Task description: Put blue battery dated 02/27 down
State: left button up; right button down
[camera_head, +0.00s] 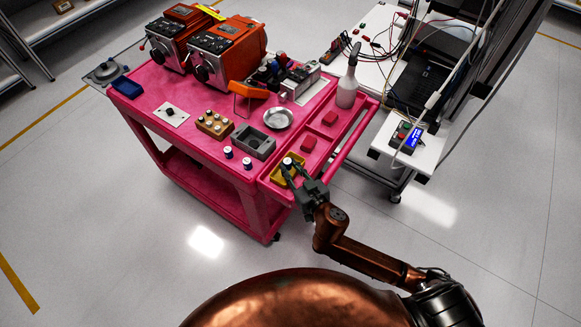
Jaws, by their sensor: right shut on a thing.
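My right gripper (294,174) is over the near right corner of the pink cart (186,137), shut on a small blue battery with a pale top (287,162). The battery is at or just above a yellow tray (276,174); I cannot tell if it touches the tray. The fingers hide part of both. Two similar blue and white batteries, one at the left (228,153) and one at the right (247,163), stand near the cart's front edge. The dates are too small to read. My left gripper is not in view.
A grey block with recesses (254,142), a wooden holder with several cells (214,125) and a metal dish (278,118) stand close by. Red blocks (308,143) lie in the side compartments. A spray bottle (347,88) stands at the right. Orange machines (227,50) fill the back.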

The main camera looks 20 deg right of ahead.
jog(key=shift+f, duration=0.55)
jog(key=c, duration=1.7)
grip_release()
jog(key=shift+r, duration=0.55)
jog(key=shift+s+r, duration=0.15)
jog(key=shift+s, duration=0.1)
jog(key=p+v, duration=0.1)
jog(key=v, duration=1)
jog(key=shift+s+d, duration=0.15)
jog(key=shift+s, duration=0.1)
